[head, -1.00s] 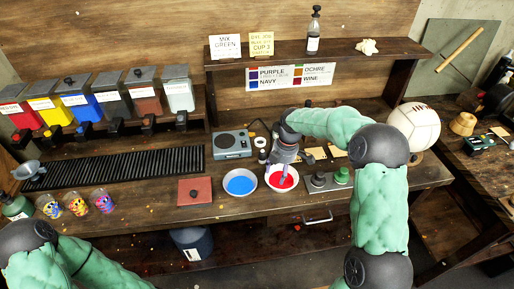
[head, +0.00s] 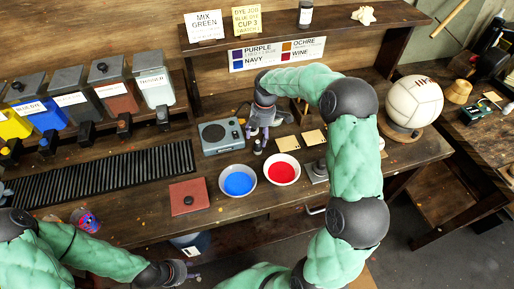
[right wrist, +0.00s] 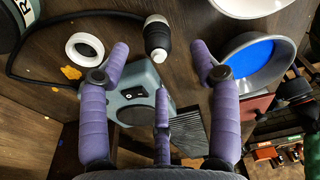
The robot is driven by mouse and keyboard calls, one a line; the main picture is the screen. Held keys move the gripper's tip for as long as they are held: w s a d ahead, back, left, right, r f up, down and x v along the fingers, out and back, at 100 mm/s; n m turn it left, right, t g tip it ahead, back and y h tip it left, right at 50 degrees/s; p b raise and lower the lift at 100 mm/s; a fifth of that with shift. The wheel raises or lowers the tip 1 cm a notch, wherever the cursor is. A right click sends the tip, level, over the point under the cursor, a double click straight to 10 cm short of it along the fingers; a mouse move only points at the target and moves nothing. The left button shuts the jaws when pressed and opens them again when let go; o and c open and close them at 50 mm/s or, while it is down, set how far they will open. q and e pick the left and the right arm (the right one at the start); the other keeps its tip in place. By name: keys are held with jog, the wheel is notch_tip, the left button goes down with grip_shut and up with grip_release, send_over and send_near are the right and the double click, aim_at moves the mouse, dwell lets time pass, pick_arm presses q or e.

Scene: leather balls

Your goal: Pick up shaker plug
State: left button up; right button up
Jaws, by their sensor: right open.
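The shaker plug (right wrist: 158,38), a small black and white plug on a black cable, lies on the bench near the grey-blue shaker (head: 222,135). In the right wrist view it shows between and beyond the two outer fingertips, with no finger closed on it. My right gripper (right wrist: 160,60) has its purple fingers spread and empty. In the head view my right gripper (head: 268,125) is above the bench just right of the shaker, partly covering the plug area. My left gripper (head: 180,272) is low at the front, away from the plug; its finger opening is unclear.
A white ring (right wrist: 84,49) lies beside the plug. Bowls of blue (head: 238,182) and red (head: 282,171) liquid stand in front of the shaker. A red square with a black knob (head: 188,198) is left of them. The shelf (head: 350,43) stands behind.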

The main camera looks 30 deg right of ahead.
aim_at(258, 142)
jog(key=shift+w+a+f+b, duration=0.15)
jog(key=shift+f+b, duration=0.25)
jog(key=shift+f, duration=1.2)
jog(key=shift+s+a+f+b, duration=0.1)
jog(key=shift+f+b, duration=0.3)
jog(key=shift+f, duration=1.15)
jog(key=shift+c, duration=0.3)
jog(key=c, duration=1.1)
